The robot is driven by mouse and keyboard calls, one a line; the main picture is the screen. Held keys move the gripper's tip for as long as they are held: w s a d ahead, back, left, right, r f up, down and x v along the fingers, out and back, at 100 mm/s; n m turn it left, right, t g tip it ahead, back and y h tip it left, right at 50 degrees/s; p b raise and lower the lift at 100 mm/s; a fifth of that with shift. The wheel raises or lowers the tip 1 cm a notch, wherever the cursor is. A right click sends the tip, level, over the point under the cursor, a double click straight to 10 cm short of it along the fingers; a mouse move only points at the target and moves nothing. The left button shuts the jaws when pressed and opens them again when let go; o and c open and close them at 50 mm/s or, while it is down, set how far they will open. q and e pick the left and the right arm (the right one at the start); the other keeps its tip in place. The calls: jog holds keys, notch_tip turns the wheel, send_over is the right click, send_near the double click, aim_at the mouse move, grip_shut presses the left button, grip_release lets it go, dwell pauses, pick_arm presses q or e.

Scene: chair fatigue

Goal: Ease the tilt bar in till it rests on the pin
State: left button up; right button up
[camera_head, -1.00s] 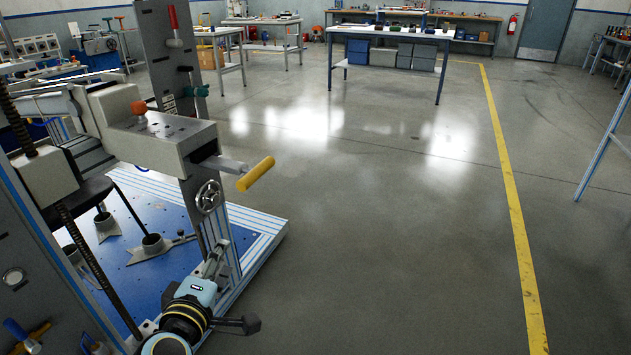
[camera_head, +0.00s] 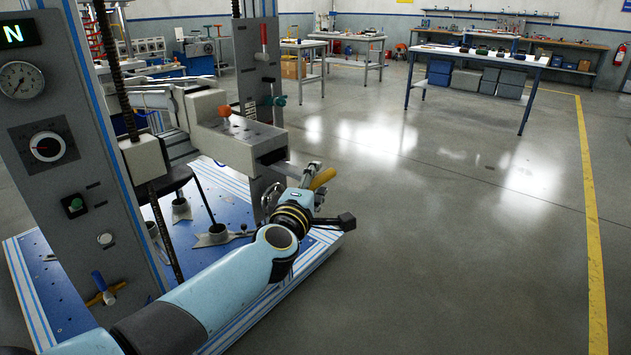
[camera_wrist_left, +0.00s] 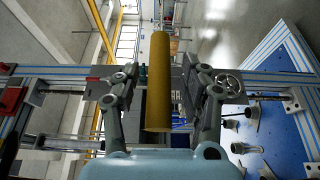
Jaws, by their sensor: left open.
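The tilt bar shows as a yellow round grip (camera_head: 324,178) on a grey bar that sticks out of the grey block (camera_head: 228,146) on the test machine. My left gripper (camera_head: 312,174) is at the yellow grip. In the left wrist view, the yellow grip (camera_wrist_left: 158,85) lies between the two spread fingers of my left gripper (camera_wrist_left: 162,82); I cannot tell whether either touches it. An orange knob (camera_head: 225,111) sits on top of the block. I cannot make out the pin. My right gripper is not in view.
The machine's front upright (camera_head: 60,145) carries gauges and knobs. A handwheel (camera_head: 270,199) sits below the block. A blue base plate (camera_head: 60,290) with striped rails lies underneath. Open floor (camera_head: 450,240) extends right, with workbenches (camera_head: 478,56) behind.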

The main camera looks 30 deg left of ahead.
pick_arm(q)
jog(key=shift+w+a, duration=0.1)
jog(key=shift+w, duration=0.35)
jog(key=shift+c, duration=0.4)
grip_shut()
jog(key=shift+r, duration=0.1)
